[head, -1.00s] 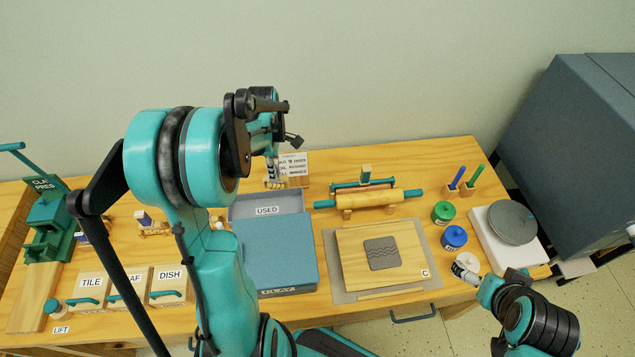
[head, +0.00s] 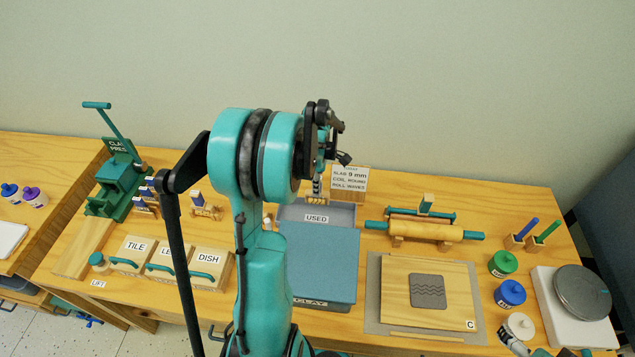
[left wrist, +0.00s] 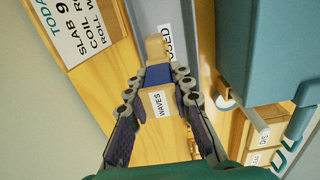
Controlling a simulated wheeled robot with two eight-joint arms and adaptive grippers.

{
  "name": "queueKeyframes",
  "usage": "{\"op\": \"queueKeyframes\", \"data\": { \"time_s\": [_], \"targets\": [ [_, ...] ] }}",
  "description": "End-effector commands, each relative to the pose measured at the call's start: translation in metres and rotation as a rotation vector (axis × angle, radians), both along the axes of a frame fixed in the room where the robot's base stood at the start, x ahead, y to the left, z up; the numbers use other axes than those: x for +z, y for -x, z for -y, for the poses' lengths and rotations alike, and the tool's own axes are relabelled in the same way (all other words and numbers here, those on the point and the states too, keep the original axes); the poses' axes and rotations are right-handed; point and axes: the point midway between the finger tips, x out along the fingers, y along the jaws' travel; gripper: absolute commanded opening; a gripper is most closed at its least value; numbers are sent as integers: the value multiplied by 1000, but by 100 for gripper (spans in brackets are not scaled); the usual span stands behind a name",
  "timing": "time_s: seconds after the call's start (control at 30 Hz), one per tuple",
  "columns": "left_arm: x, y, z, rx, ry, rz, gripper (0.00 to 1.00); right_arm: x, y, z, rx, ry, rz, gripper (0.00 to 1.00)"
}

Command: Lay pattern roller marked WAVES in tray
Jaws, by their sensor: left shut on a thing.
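My left gripper (left wrist: 155,95) is shut on the pattern roller (left wrist: 158,75), seen in the left wrist view. The roller has a wooden end, a blue band and a white label reading WAVES (left wrist: 158,103). In the head view my left gripper (head: 317,190) is at the back edge of the grey tray labelled USED (head: 345,216), beside the sign; my arm partly hides it. The tray's wall also shows in the left wrist view (left wrist: 183,35), close to the roller's wooden end.
A blue-grey lid marked CLAY (head: 322,262) lies in front of the tray. A sign (head: 349,183) stands behind it. A rolling pin (head: 425,231), a slab board (head: 392,290) and jars lie to the right. Boxes marked TILE (head: 135,247) and DISH stand left.

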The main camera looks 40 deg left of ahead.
Motion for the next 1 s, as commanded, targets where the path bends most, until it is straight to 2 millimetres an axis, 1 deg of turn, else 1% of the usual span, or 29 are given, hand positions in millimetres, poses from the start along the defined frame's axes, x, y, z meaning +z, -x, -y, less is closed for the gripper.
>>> {"op": "queueKeyframes", "data": {
  "time_s": [0.03, 0.1, 0.53, 0.7, 0.97, 1.0],
  "targets": [
    [-9, 0, 0, 0, 0, 0, 0, -7, 0, 0, 0, 0, 0, 100],
    [-17, 0, 0, 0, 0, 0, 0, -14, 0, 0, 0, 0, 0, 100],
    [-60, 0, 0, 0, 0, 0, 0, -49, 0, 0, 0, 0, 0, 100],
    [-67, 0, 0, 0, 0, 0, 0, -54, 0, 0, 0, 0, 0, 100],
    [-67, 0, 0, 0, 0, 0, 0, -53, 0, 0, 0, 0, 0, 100],
    [-67, 0, 0, 0, 0, 0, 27, -53, 0, 0, 0, 0, 0, 100]
  ]
}}
